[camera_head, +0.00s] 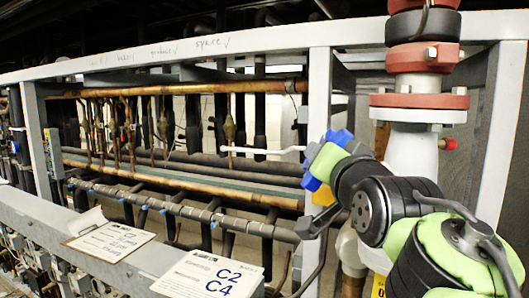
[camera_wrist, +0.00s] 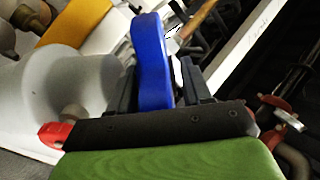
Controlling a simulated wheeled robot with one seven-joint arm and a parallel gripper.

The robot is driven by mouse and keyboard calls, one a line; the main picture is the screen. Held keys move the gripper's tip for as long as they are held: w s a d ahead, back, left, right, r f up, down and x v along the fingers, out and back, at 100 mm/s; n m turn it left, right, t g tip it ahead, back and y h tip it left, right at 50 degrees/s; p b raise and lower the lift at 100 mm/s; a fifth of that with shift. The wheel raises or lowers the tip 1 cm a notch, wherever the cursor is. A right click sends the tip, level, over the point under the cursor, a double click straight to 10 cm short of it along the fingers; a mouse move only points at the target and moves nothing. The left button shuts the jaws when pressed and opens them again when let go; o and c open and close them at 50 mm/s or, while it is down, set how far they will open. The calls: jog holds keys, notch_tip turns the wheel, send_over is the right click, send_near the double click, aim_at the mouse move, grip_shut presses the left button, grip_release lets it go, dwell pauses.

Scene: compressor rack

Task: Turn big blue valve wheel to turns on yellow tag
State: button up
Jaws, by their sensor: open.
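The big blue valve wheel (camera_head: 341,137) shows in the head view as blue pieces beside the end of my arm; the rest is hidden behind my gripper. In the wrist view a section of the blue wheel (camera_wrist: 152,62) stands between the two dark fingers of my gripper (camera_wrist: 158,88). The fingers are open around it; whether either touches it I cannot tell. A yellow piece (camera_head: 323,195) shows just below the blue in the head view. Another yellow label (camera_head: 378,287) with dark characters is at the lower edge, partly cut off. A yellow surface (camera_wrist: 75,20) shows at upper left in the wrist view.
A white pipe with red flanges (camera_head: 418,101) stands right behind my arm. A grey frame post (camera_head: 319,90) is close to my gripper's left. Copper and dark pipes (camera_head: 180,180) fill the rack. Paper cards (camera_head: 207,276) lie on the front ledge.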

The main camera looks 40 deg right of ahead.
grip_shut()
dwell(0.3)
jog(key=shift+r+p, duration=0.2)
jog(key=shift+p, duration=0.35)
jog(key=y+p, duration=0.1)
jog(key=n+y+p, duration=0.1)
jog(key=shift+w+r+g+y+p, duration=0.1)
jog(key=shift+r+g+y+p, duration=0.05)
jog(key=shift+g+y+p, duration=0.15)
jog(key=n+g+y, duration=0.1)
jog(key=y, duration=0.2)
jog(key=shift+n+y+p, duration=0.3)
jog(key=shift+n+y, duration=0.1)
jog(key=shift+d+n+g+y, duration=0.15)
jog(key=shift+n+g+y, duration=0.25)
jog(key=shift+g+y, duration=0.7)
jog(key=shift+d+y, duration=0.1)
jog(key=shift+y, duration=0.4)
